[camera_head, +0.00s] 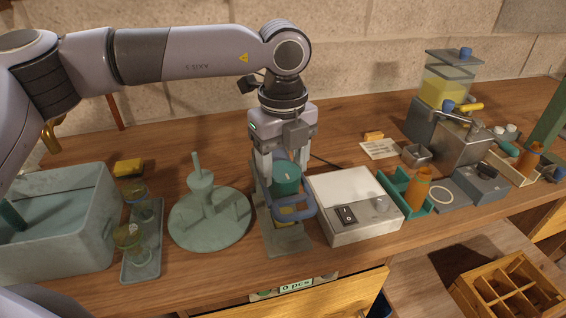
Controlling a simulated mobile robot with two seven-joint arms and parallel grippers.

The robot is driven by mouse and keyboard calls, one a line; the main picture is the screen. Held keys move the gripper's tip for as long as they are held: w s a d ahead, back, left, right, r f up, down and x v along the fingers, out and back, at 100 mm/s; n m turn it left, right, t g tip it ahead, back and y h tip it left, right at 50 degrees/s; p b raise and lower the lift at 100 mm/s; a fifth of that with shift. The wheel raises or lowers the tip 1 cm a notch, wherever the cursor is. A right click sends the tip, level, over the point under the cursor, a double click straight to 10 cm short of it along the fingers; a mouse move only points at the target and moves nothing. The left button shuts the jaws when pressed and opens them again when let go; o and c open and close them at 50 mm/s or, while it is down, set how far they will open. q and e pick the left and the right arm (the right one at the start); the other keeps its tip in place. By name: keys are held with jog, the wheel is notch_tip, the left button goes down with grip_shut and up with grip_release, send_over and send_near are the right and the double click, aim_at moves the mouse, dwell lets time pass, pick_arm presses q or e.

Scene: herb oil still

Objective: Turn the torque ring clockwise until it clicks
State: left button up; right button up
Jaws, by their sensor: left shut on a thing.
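My left gripper (283,176) comes down from above over a small stand at the middle of the bench in the head view. Its fingers are shut on the sides of a teal round cap (287,173) with a pale mark on top, which looks like the torque ring. Below the cap sits a blue bracket-like part (296,210) with some yellow under it. These stand on a grey-green base plate (287,245). The fingers hide part of the cap and stand. I cannot tell how far the ring is turned. My right gripper is not in view.
A white box with a black switch (347,213) stands close right of the stand. A round green plate with a post (210,222) is close left. Further left are a tray of jars (145,265) and a grey tub (88,240). A press (440,110) stands at right.

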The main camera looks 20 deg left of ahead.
aim_at(284, 169)
pick_arm(q)
jog(key=m+b, duration=0.2)
jog(key=m, duration=0.1)
jog(key=shift+f, duration=0.1)
jog(key=shift+d+m+b, duration=0.1)
jog(key=shift+m+b, duration=0.45)
jog(key=shift+m, duration=0.85)
jog(key=o, duration=1.1)
jog(key=shift+c, duration=0.2)
jog(key=shift+r+b, duration=0.4)
jog(key=shift+r, duration=3.35)
